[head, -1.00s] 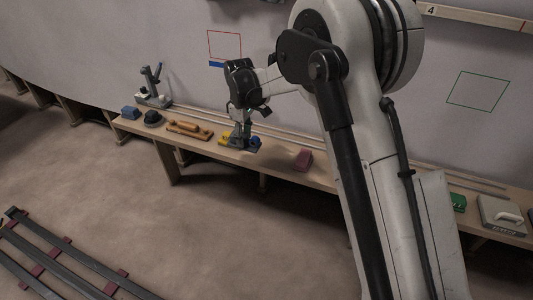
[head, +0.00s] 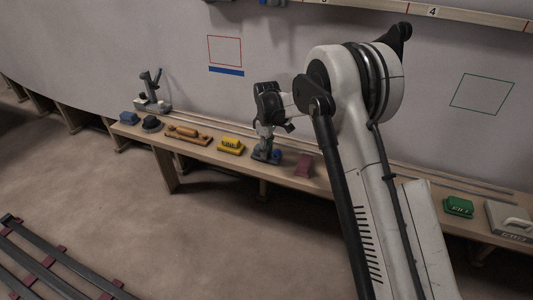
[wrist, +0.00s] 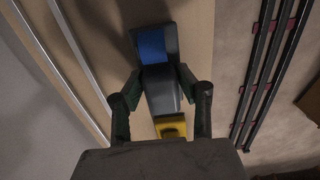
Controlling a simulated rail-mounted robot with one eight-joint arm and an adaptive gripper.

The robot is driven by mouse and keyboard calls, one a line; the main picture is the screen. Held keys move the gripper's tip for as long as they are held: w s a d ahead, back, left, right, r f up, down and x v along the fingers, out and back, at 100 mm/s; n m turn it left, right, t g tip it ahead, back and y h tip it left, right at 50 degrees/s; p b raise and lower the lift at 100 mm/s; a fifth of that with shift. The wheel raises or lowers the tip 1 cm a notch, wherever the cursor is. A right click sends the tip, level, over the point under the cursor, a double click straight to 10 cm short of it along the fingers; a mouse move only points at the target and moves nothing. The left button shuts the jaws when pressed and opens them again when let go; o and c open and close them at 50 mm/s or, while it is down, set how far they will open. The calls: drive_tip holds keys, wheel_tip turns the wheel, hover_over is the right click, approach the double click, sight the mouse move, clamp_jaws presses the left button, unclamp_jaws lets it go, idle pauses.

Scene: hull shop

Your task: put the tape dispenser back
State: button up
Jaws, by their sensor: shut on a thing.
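The tape dispenser (head: 265,156), dark grey with a blue part, is at the bench, between a yellow block and a red block. My gripper (head: 266,146) points down from above and is shut on it. In the wrist view both fingers press the sides of the dispenser's grey body (wrist: 160,92), with the blue part (wrist: 152,46) beyond the fingertips. Whether its base touches the bench or hangs just above it, I cannot tell.
The yellow block (head: 230,146) is close on the left, the dark red block (head: 304,166) on the right. Further left on the bench (head: 330,182) are a wooden-handled tool (head: 187,133), a black dome (head: 152,123) and a blue block (head: 129,118). A green box (head: 458,207) is far right.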

drive_tip(key=shift+f, duration=0.45)
drive_tip(key=o, duration=1.1)
drive_tip(key=shift+r, duration=0.1)
